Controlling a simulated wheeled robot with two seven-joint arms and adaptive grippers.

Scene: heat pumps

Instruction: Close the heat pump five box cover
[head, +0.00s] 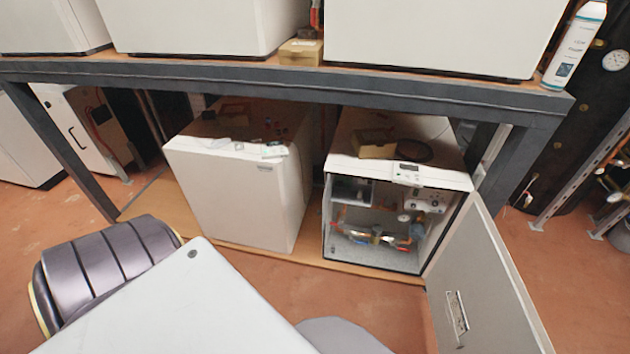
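A white heat pump box (398,180) stands on the lower wooden shelf, right of centre, with its front open. Pipes and fittings (372,234) show inside it. Its cover (482,268), a light grey panel, is swung out to the right and reaches toward the bottom of the head view. A small label or catch plate (457,315) is on the side of the cover that faces me. I cannot read which number this box has. Neither of my grippers is in view.
A closed white box (238,190) stands left of the open one. A dark rack beam (300,80) crosses above both, with more white units, a small tan box (301,52) and a spray can (574,45) on top.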

